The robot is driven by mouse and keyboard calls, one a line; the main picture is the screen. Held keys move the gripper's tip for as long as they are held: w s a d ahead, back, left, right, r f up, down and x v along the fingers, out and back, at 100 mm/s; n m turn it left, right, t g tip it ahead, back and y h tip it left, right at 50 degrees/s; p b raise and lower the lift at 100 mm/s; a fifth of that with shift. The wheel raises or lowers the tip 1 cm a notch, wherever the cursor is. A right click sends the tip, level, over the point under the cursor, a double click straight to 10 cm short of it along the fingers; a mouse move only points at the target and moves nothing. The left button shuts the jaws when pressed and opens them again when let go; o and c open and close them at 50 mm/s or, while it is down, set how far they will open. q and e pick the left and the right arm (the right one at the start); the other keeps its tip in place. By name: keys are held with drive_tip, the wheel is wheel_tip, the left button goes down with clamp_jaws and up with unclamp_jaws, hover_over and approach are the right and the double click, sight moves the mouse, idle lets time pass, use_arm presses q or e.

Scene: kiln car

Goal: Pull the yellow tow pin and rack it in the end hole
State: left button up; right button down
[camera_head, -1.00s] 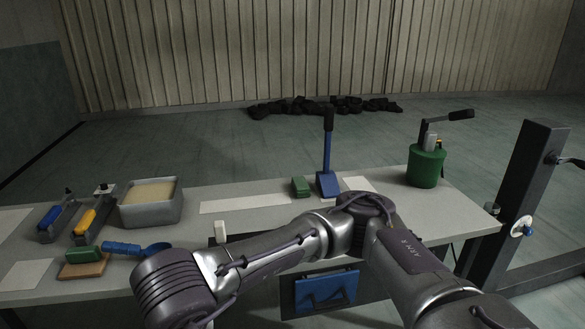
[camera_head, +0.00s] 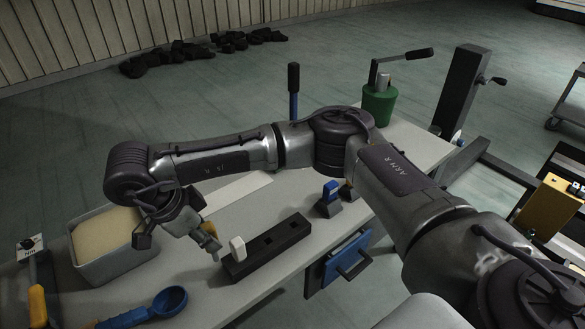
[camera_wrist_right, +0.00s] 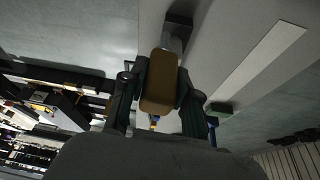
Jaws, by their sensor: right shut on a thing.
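My right gripper (camera_head: 207,232) is low over the table at the left end of a black rack block. It is shut on a yellow-brown grip, which I take to be the tow pin (camera_wrist_right: 160,88). In the wrist view, a grey part runs from the grip toward a dark block (camera_wrist_right: 180,20). I cannot tell whether it touches or enters that block. The black rack (camera_head: 262,258) has square holes in its top and a white peg (camera_head: 237,247) near its left end. My left gripper is not in view.
A grey bin (camera_head: 118,262) of pale material stands left of my gripper. A blue scoop (camera_head: 150,310) lies in front. Small blue (camera_head: 331,192) and yellow (camera_head: 347,190) pieces in dark holders and a green can (camera_head: 379,104) are to the right. A pale strip (camera_head: 238,198) lies behind the rack.

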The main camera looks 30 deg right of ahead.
use_arm(q)
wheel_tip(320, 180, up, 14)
drive_tip(key=p, duration=1.3)
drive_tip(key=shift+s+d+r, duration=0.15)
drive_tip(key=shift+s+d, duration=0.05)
use_arm(e)
drive_tip(key=w+d+n+t+y, duration=0.1)
drive_tip(key=w+d+n+y, duration=0.1)
drive_tip(key=d+n, duration=0.9)
drive_tip(key=w+d+f+n+t+y, duration=0.1)
drive_tip(key=d+n+y, duration=0.4)
drive_tip(key=d+n, duration=0.7)
drive_tip(key=w+n, duration=0.1)
drive_tip(key=n, duration=0.7)
drive_tip(key=shift+w+d+f+y, duration=0.15)
drive_tip(key=shift+w+f+y, duration=0.05)
drive_tip(key=shift+f+y, duration=0.1)
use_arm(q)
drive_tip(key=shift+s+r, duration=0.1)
use_arm(e)
drive_tip(key=shift+d+r, duration=0.1)
